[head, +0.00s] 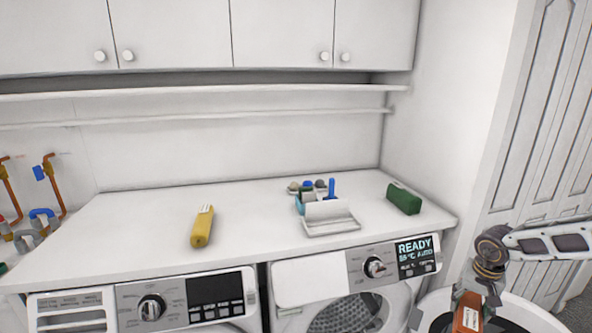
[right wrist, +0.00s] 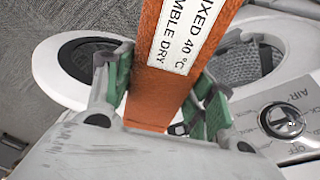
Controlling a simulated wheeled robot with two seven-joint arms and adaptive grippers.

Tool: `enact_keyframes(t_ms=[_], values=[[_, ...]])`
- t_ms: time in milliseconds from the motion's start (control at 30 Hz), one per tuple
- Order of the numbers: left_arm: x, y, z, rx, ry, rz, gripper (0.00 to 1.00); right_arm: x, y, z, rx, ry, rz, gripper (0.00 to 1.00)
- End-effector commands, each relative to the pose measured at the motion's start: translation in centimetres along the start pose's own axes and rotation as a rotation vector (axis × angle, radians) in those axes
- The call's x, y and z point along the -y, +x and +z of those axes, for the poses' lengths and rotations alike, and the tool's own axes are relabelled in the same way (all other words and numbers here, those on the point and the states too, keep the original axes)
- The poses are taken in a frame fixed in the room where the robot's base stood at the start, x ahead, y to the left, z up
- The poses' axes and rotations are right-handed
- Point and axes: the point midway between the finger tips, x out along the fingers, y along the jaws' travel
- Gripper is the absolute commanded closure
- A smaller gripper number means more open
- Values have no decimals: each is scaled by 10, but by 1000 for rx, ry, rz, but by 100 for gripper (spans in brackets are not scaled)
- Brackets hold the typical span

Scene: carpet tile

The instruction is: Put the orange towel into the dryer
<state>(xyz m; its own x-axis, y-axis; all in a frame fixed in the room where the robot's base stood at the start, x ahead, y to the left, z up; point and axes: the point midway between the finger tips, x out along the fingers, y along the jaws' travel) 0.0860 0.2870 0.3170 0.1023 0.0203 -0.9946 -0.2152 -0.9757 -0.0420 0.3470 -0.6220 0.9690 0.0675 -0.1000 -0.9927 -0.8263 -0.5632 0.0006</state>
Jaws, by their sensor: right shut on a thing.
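The orange towel (head: 467,316) is a folded block with a white care label, partly cut off at the bottom of the head view. My right gripper (head: 480,293) is shut on it. In the right wrist view the towel (right wrist: 152,105) sits between the green finger pads of the gripper (right wrist: 163,88). The dryer (head: 312,283) is the right machine, with a lit display reading READY. Its door (head: 530,315) stands open to the right, and the towel is in front of it. The perforated drum (head: 345,314) shows left of the towel. My left gripper is not in view.
A second machine (head: 130,297) stands left of the dryer. The worktop (head: 130,235) above holds a yellow rolled cloth (head: 202,227), a white tray (head: 331,227) with small items, and a green block (head: 404,198). A side wall and panelled door (head: 545,130) stand at right.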

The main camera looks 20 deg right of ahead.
Motion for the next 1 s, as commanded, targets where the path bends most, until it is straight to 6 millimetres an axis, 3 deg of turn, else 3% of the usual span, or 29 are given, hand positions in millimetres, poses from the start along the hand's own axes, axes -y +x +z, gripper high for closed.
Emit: enact_keyframes(t_ms=[467, 1000], values=[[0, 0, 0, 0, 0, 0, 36, -3, 30, 19, 2, -42, -2, 74], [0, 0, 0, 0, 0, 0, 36, 15, 90, 71, 5, -124, -18, 74]])
